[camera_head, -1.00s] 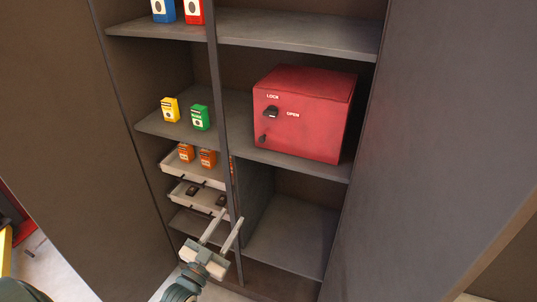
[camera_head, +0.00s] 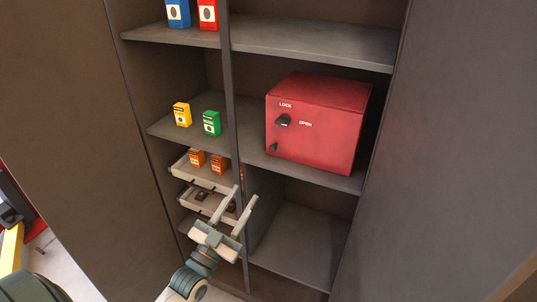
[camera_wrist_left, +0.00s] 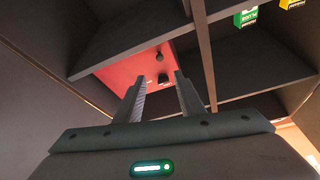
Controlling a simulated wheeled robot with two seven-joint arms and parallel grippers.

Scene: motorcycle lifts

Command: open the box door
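The red box (camera_head: 318,126) sits on the right middle shelf of the cabinet. Its front carries a dark knob (camera_head: 283,121) between the words LOCK and OPEN, and a smaller dark knob (camera_head: 273,147) at the lower left. The door looks shut. My left gripper (camera_head: 245,199) is open and empty, below and to the left of the box, in front of the lower shelves. In the left wrist view the red box (camera_wrist_left: 130,72) is beyond the open fingers of my left gripper (camera_wrist_left: 160,90). My right gripper is not in view.
A vertical post (camera_head: 233,110) divides the cabinet. To its left are yellow (camera_head: 182,114) and green (camera_head: 212,123) small boxes, and trays (camera_head: 200,172) with orange boxes. Dark cabinet doors (camera_head: 450,130) stand on both sides. The lower right compartment (camera_head: 300,235) is empty.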

